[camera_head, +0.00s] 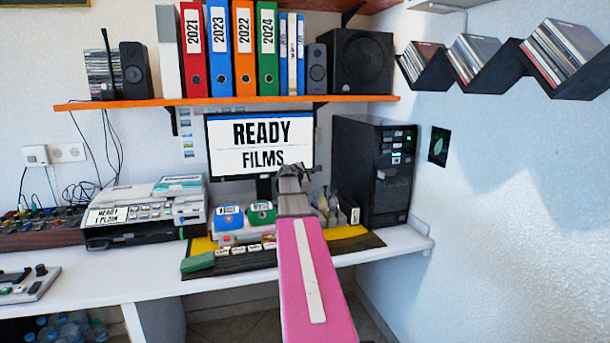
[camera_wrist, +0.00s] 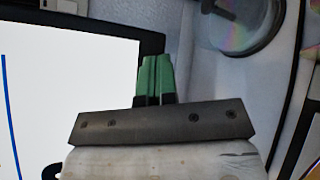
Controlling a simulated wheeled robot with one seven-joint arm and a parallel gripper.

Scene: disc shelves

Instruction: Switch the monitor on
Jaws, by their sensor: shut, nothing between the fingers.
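The monitor (camera_head: 258,133) stands under the orange shelf, its screen lit white with the words "READY" and "FILMS". My gripper (camera_head: 291,170) is in front of its lower right edge in the head view and hides part of that edge. In the wrist view the bright screen (camera_wrist: 55,100) and its black frame (camera_wrist: 125,42) fill the left side. My gripper's green fingers (camera_wrist: 155,72) are shut together, empty, beside the black frame. I cannot tell whether they touch it. No power button can be made out.
A black computer tower (camera_head: 372,170) stands right of the monitor. Blue (camera_head: 229,217) and green (camera_head: 262,213) boxes sit below the screen. A white-grey machine (camera_head: 145,212) is at left. The orange shelf (camera_head: 230,101) overhangs the monitor. A shiny disc (camera_wrist: 248,25) shows in the wrist view.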

